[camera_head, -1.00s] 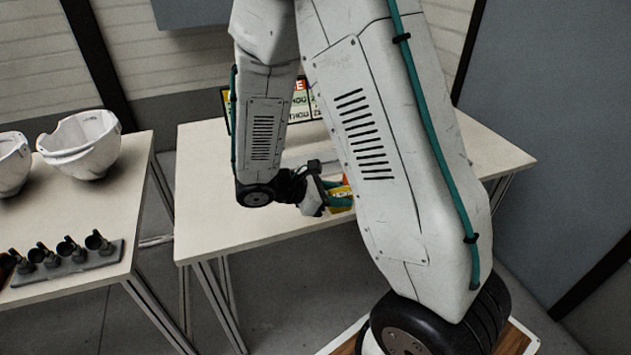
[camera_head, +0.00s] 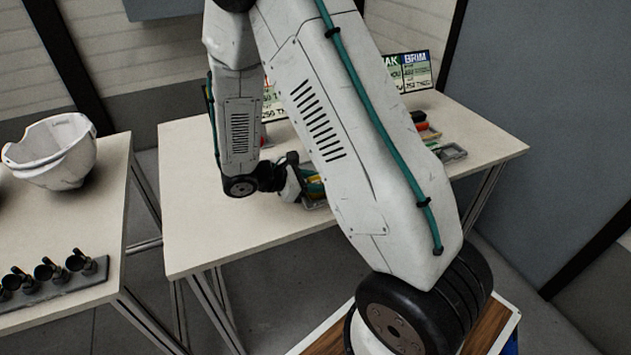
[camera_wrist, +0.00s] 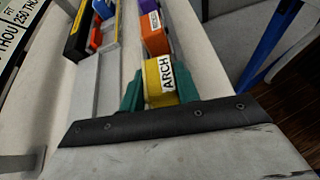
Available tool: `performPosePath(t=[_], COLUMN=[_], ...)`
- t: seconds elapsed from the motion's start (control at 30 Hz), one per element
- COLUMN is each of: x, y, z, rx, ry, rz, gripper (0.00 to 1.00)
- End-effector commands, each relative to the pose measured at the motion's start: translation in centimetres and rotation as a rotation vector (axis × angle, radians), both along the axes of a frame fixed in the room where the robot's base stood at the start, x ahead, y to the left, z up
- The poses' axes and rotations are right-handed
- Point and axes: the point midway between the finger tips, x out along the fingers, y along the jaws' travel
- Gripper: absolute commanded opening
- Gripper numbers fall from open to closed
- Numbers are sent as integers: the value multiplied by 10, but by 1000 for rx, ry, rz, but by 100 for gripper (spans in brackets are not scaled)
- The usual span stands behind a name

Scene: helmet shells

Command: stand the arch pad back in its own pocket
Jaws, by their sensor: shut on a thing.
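The arch pad (camera_wrist: 159,80) is a yellow block with a white label reading ARCH. My gripper (camera_wrist: 160,88) is shut on it, with one teal finger on each side in the wrist view. The pad lines up with an orange pad (camera_wrist: 155,37) and a purple pad (camera_wrist: 149,8) beyond it. I cannot tell whether its bottom sits in a pocket or is above one. In the head view my gripper (camera_head: 303,182) is low over the far table, at a grey tray (camera_head: 315,204). My own arm hides most of this tray, and pocket edges are hidden.
Sign boards (camera_head: 412,72) stand at the table's back. Another grey tray (camera_head: 451,152) is at the right. A helmet shell (camera_head: 52,158) sits on the left table. The table's (camera_head: 195,235) front left is clear.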

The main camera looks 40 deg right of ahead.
Motion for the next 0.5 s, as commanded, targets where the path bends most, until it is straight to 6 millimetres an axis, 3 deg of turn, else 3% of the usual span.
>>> performPosePath(t=[0.17, 0.2, 0.27, 0.5], x=[0, 0, 0, 0], y=[-1, -1, -1, -1], z=[-2, -2, -1, -1], rx=[0, 0, 0, -1], ry=[1, 0, 0, 0], rz=[-2, -1, -1, -1], gripper=[9, 40, 55, 55])
